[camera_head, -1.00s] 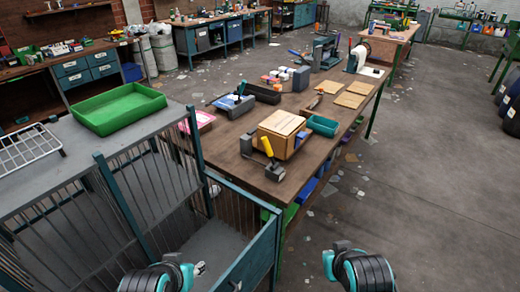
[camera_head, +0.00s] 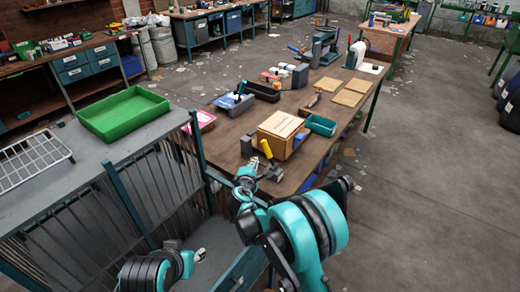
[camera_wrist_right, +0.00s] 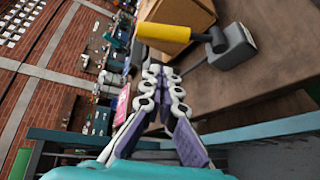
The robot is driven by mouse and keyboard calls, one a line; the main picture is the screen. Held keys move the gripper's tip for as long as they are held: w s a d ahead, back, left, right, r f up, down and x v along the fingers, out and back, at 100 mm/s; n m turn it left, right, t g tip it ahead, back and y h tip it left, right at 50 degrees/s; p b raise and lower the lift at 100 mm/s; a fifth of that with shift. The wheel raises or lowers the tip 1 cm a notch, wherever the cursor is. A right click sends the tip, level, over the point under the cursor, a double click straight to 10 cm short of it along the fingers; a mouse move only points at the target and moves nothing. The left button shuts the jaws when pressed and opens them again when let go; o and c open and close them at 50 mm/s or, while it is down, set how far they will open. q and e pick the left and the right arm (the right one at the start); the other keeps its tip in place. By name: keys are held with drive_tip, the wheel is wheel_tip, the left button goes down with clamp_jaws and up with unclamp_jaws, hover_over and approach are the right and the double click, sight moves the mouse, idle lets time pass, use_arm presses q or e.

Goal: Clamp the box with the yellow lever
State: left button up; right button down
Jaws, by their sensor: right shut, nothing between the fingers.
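A light wooden box (camera_head: 283,135) sits near the front end of the brown workbench. A yellow lever (camera_head: 266,148) stands at its near side, on a dark grey clamp fixture. In the right wrist view the yellow lever (camera_wrist_right: 163,32) lies in front of the box (camera_wrist_right: 187,12), with a grey block (camera_wrist_right: 233,46) to its right. My right gripper (camera_head: 246,173) is shut and empty, just short of the lever; its fingertips (camera_wrist_right: 162,72) point toward the lever and look apart from it. My left gripper (camera_head: 198,256) is low at the bottom, small and partly hidden.
A teal tray (camera_head: 321,125) lies right of the box. A green tray (camera_head: 123,113) rests on the grey surface at left. A teal-framed barred fence (camera_head: 153,190) stands left of the workbench. Open floor (camera_head: 430,180) lies to the right.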

sight(268, 154)
drive_tip(key=shift+w+a+f+n+t, duration=0.15)
drive_tip(key=shift+a+f+n, duration=0.25)
drive_tip(key=shift+a, duration=0.2)
drive_tip(key=shift+w+a+f+n+t, duration=0.15)
drive_tip(key=shift+a+f+n, duration=0.2)
drive_tip(key=shift+a, duration=0.25)
drive_tip(key=shift+w, duration=0.1)
drive_tip(key=b+x, duration=0.3)
drive_tip(key=x, duration=0.7)
drive_tip(key=d, duration=0.1)
drive_tip(key=s+d+r, duration=0.1)
drive_tip(key=d, duration=0.1)
drive_tip(key=shift+s+r, duration=0.25)
drive_tip(key=shift+d, duration=0.1)
